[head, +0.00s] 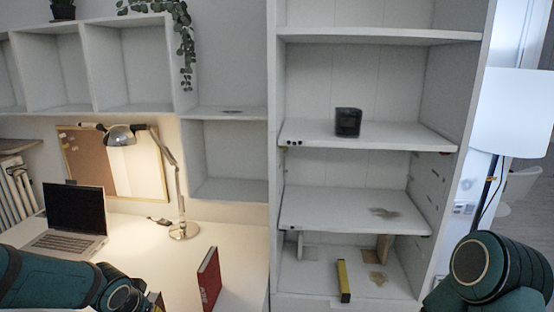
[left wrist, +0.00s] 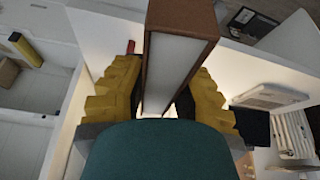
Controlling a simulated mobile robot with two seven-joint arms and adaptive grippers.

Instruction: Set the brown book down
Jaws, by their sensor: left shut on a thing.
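The brown book (left wrist: 180,55) is in the left wrist view, spine and cover brown with a pale page edge facing the camera. My left gripper (left wrist: 165,95) has its yellow fingers on both sides of the book and is shut on it. In the head view my left arm enters at the lower left, and the held book cannot be made out clearly there. The wrist view shows the book above the white desk; whether it touches a surface is hidden. My right arm shows at the lower right of the head view, but its gripper is out of view.
A red book (head: 208,280) stands upright on the white desk (head: 235,240). A laptop (head: 75,215) and a lamp (head: 183,230) are farther back. Desk space beside the red book is clear.

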